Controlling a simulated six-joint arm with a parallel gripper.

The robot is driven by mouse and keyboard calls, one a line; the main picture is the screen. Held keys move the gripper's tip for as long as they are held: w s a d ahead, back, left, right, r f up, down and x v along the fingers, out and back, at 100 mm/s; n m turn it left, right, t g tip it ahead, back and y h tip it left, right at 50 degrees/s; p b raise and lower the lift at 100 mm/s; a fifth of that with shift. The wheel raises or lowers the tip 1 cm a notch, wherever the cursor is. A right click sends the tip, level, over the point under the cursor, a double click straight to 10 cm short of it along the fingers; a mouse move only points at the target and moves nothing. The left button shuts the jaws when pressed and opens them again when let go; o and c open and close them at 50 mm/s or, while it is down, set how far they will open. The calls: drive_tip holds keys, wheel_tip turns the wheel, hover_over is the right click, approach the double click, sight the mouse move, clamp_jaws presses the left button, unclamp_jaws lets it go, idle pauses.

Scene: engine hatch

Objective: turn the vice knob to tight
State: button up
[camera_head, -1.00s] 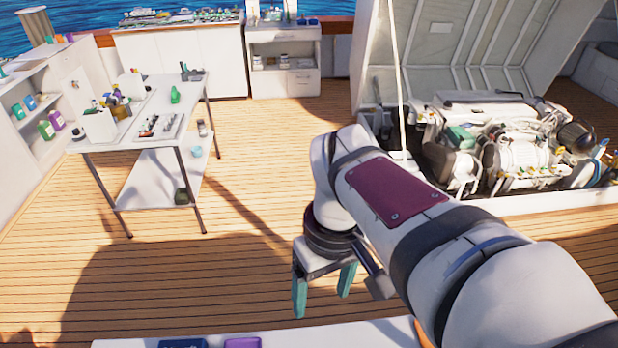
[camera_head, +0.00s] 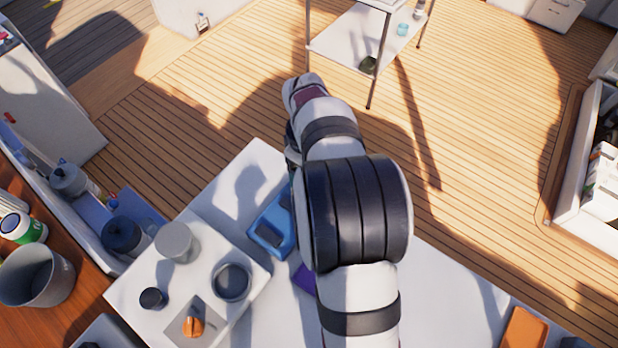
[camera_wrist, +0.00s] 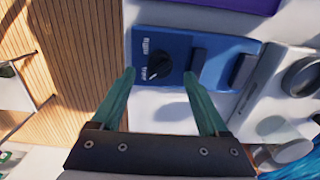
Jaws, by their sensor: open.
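The blue vice (camera_head: 268,232) sits on the white table (camera_head: 440,292), partly hidden by my arm in the head view. In the wrist view the vice (camera_wrist: 176,43) shows a round black knob (camera_wrist: 158,68) on its blue face, with small white lettering around it. The lettering is too blurred to read surely, and the knob's setting is unclear. My gripper (camera_wrist: 159,75) is open and empty. Its two green fingers show on either side of the knob in the wrist view; contact with it cannot be told. My arm hides the gripper in the head view.
A purple object (camera_head: 303,280) lies beside the vice. A white panel (camera_head: 150,272) with grey round parts and an orange knob (camera_head: 193,324) stands at the left. An orange object (camera_head: 524,328) lies at the right. The table's right side is mostly clear.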

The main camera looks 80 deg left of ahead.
drive_tip(key=shift+f, duration=1.75)
clamp_jaws()
